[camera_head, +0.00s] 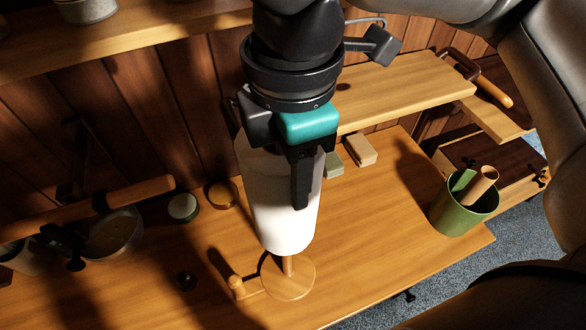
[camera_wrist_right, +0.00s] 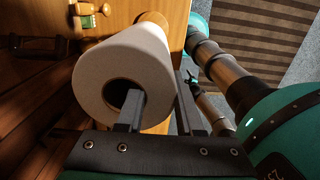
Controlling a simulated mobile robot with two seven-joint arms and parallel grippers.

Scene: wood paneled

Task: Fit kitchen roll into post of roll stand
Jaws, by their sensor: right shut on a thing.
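The white kitchen roll (camera_head: 278,205) is roughly upright, its lower end a little above the base of the wooden roll stand (camera_head: 290,284). A short piece of the post (camera_head: 287,265) shows between roll and base. The rest of the post is hidden, so I cannot tell whether it is inside the core or behind the roll. My right gripper (camera_head: 302,180) is shut on the roll's wall at its upper end. In the right wrist view, one finger is in the core of the roll (camera_wrist_right: 150,55) and the other is outside. My left gripper is not in view.
A green bin (camera_head: 462,210) with rolled items stands at the right table edge. Small blocks (camera_head: 360,148) lie behind the roll. A round green-topped tin (camera_head: 183,207) and a pan (camera_head: 112,234) are at left. A wooden shelf (camera_head: 410,88) overhangs the back.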

